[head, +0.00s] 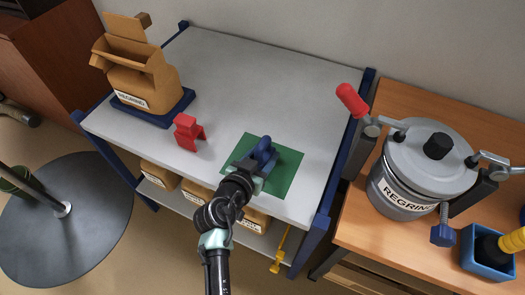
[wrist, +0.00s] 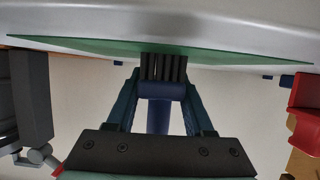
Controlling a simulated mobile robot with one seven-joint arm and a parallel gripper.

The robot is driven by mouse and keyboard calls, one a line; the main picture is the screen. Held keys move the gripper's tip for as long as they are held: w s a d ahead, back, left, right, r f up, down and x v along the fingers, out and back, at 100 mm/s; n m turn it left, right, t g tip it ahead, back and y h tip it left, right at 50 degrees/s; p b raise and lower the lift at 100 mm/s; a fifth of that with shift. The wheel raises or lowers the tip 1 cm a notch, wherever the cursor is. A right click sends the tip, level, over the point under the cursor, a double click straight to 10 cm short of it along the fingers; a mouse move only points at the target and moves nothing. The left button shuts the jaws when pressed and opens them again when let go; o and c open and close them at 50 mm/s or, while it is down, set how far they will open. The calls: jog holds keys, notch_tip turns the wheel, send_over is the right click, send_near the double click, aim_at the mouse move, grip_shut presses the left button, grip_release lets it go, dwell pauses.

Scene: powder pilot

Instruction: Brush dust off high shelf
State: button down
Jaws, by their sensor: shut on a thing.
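A brush with a blue handle (head: 265,150) is held over the green mat (head: 290,180) on the pale top shelf (head: 250,85) of a blue-framed rack. My gripper (head: 257,162) is shut on it. In the wrist view, the blue handle (wrist: 158,115) sits between my gripper's two fingers (wrist: 160,90). Dark bristles (wrist: 163,67) meet the edge of the green mat (wrist: 230,57) in the picture; whether they press on it I cannot tell. I cannot make out any dust. My gripper hides part of the mat in the head view.
A red stand (head: 187,132) is left of the mat. An open cardboard box (head: 150,80) sits on a blue tray at the back left. A grey lidded pot (head: 405,185) stands on the wooden table at right. The shelf's middle and back are clear.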

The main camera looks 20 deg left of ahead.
aim_at(259, 150)
jog(key=shift+r, duration=0.2)
jog(key=shift+r+p, duration=1.9)
jog(key=shift+r, duration=0.5)
jog(key=shift+f, duration=0.1)
